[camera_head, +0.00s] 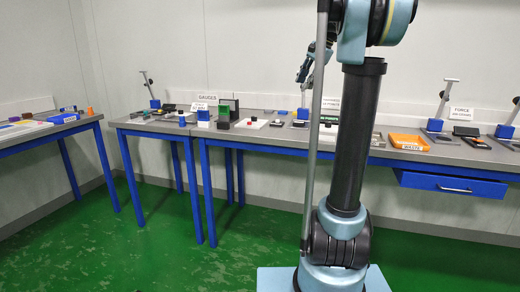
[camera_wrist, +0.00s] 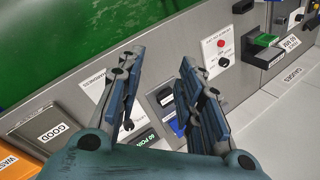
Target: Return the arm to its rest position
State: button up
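My arm stands upright in the middle of the head view, with its dark upper tube and pale blue joints in front of the bench. My gripper (camera_head: 306,68) shows small and partly hidden beside the arm, above the grey bench (camera_head: 268,137). In the wrist view my gripper (camera_wrist: 161,62) has its two fingers spread well apart. Nothing is held between them. The bench top with its instruments lies beyond the fingers, seen at a tilt.
The wrist view shows a tray labelled GOOD (camera_wrist: 54,133), a white box with a red button (camera_wrist: 219,50) and a green-and-black device (camera_wrist: 262,47). In the head view an orange tray (camera_head: 408,142) lies right of my arm. A second table (camera_head: 40,132) stands left. Green floor is clear between.

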jog(key=s+f+n+h, duration=0.4)
jog(key=s+f+n, duration=0.6)
jog(key=s+f, duration=2.8)
jog(key=shift+s+a+f+n+g, duration=0.2)
jog(key=shift+n+g, duration=0.1)
jog(key=shift+g, duration=0.1)
jog(key=shift+w+f, duration=0.15)
jog(key=shift+w, duration=0.25)
